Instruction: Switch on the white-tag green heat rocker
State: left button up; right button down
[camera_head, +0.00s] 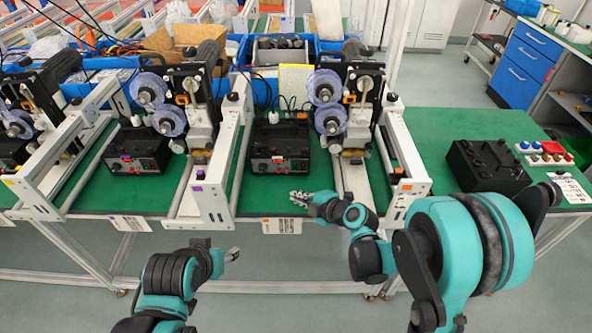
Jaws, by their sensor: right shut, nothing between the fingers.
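Three black control boxes stand on the green bench beside the coder machines: a middle one (281,147), one to its left (138,150) and one at the left edge (10,152). A small white piece (273,117) shows at the top of the middle box. The rockers on the box fronts are too small to tell apart or read on or off. My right gripper (300,198) is shut and empty, over the bench's front edge, in front of and apart from the middle box. My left gripper (233,254) is lower, in front of the bench; its fingers are too small to judge.
White metal frames (235,145) stand on both sides of the middle box. A black case (487,165) and a panel of coloured buttons (543,153) are at the right. Bare green bench lies before the middle box.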

aim_at(296, 166)
jog(key=shift+w, duration=0.1)
jog(key=shift+w+f, duration=0.2)
jog(key=shift+w, duration=2)
jog(key=shift+w+f, duration=0.15)
jog(key=shift+w, duration=2)
jog(key=shift+w, duration=0.4)
jog(key=shift+w, duration=0.35)
jog(key=shift+s, duration=0.8)
jog(key=shift+s, duration=0.1)
